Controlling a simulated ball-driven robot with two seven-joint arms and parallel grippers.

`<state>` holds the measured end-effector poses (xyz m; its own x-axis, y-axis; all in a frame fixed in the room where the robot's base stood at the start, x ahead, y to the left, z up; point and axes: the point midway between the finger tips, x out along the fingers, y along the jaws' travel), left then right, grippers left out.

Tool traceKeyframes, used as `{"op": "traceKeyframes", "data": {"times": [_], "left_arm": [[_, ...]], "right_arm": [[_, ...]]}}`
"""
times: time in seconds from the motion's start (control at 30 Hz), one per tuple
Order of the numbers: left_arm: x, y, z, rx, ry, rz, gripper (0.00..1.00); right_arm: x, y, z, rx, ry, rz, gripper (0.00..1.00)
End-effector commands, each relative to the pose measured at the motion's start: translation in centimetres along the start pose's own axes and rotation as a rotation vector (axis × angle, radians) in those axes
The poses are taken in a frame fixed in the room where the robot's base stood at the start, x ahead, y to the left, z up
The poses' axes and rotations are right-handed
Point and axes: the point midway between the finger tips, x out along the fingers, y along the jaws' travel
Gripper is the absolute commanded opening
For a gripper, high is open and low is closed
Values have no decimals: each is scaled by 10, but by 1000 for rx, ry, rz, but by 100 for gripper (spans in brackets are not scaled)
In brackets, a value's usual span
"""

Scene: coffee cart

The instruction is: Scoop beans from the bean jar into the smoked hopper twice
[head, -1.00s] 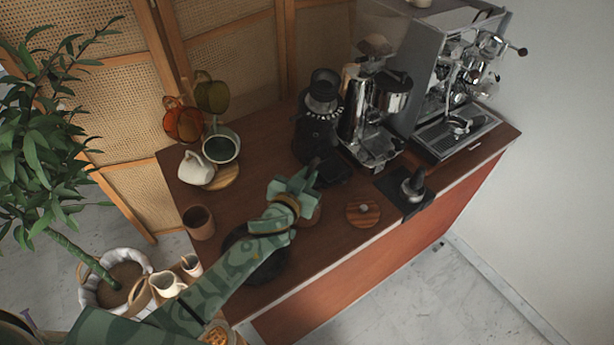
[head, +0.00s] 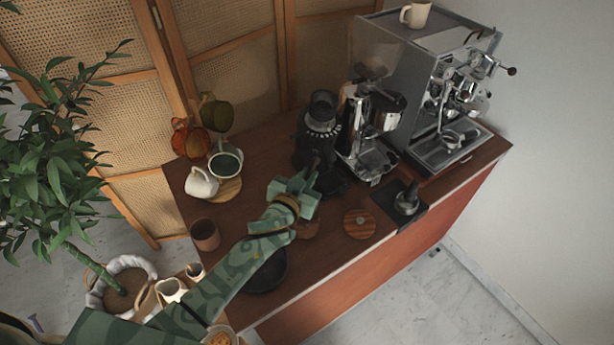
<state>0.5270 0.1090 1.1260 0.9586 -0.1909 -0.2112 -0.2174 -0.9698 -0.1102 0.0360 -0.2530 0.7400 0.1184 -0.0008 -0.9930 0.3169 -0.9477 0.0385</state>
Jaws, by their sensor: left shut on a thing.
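My left gripper (head: 305,187) reaches over the counter from the left and is shut on a small dark thing, probably the scoop, mostly hidden by the fingers. The smoked hopper (head: 322,108) tops the black grinder (head: 314,145), just beyond the gripper. A round brown thing (head: 309,229), perhaps the bean jar, is partly hidden below the gripper. A striped wooden lid (head: 360,224) with a knob lies to its right. Any beans in the scoop cannot be seen. My right gripper is out of view.
A second grinder (head: 368,130) and the espresso machine (head: 450,110) stand at the right. A tamper (head: 407,200) sits on a black mat. Cups (head: 201,183) and a brown tumbler (head: 205,235) stand at the left. A dark round pan (head: 265,275) lies under my forearm.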

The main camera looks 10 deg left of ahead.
Motion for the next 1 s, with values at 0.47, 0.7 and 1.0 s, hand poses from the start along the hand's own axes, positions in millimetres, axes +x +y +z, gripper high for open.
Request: {"op": "traceKeyframes", "data": {"times": [0.47, 0.7, 1.0], "left_arm": [[0, 0, 1, 0, 0, 0, 0], [0, -2, 3, -4, -2, -8, 0], [-20, -46, -44, -36, -13, -169, 0]], "right_arm": [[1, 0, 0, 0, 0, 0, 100], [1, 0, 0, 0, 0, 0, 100], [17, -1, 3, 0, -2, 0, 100]]}}
